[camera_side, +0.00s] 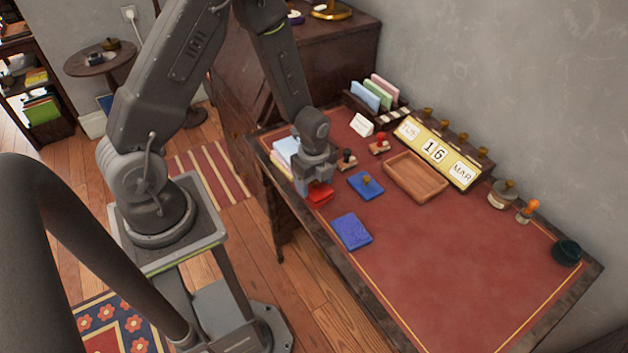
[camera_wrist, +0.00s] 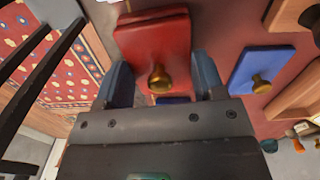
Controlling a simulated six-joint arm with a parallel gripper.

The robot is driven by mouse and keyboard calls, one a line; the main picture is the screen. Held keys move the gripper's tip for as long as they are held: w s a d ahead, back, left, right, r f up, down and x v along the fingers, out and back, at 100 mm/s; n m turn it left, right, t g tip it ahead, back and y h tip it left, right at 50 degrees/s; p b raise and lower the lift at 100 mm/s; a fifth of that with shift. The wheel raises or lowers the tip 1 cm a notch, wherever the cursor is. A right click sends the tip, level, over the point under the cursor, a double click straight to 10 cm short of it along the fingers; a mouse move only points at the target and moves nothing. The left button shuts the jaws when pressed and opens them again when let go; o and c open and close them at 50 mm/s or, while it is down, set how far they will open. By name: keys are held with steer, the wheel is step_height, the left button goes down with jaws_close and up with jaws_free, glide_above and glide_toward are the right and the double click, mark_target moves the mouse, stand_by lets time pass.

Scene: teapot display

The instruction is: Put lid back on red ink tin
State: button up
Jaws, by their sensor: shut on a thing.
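The red lid (camera_wrist: 150,42), a flat red slab with a brass knob, is between the two fingers of my gripper (camera_wrist: 162,84) in the wrist view. My gripper is shut on the lid, with a finger at each side. In the side view, my gripper (camera_side: 314,184) is low over the left end of the desk, with red (camera_side: 320,193) showing just under and beside its fingers. The wrist view shows a second red layer at the slab's far edge. I cannot tell whether this is the red ink tin under the lid or whether they touch.
A blue lid with a brass knob (camera_side: 367,185) lies right of my gripper. An open blue ink pad (camera_side: 351,231) lies nearer the front. Stamps (camera_side: 379,144), a wooden tray (camera_side: 415,176) and a calendar (camera_side: 437,152) stand behind.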

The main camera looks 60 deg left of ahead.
steer(key=o, duration=1.1)
steer(key=shift+r, duration=3.5)
jaws_close()
steer(key=shift+f, duration=0.2)
steer(key=shift+f, duration=0.7)
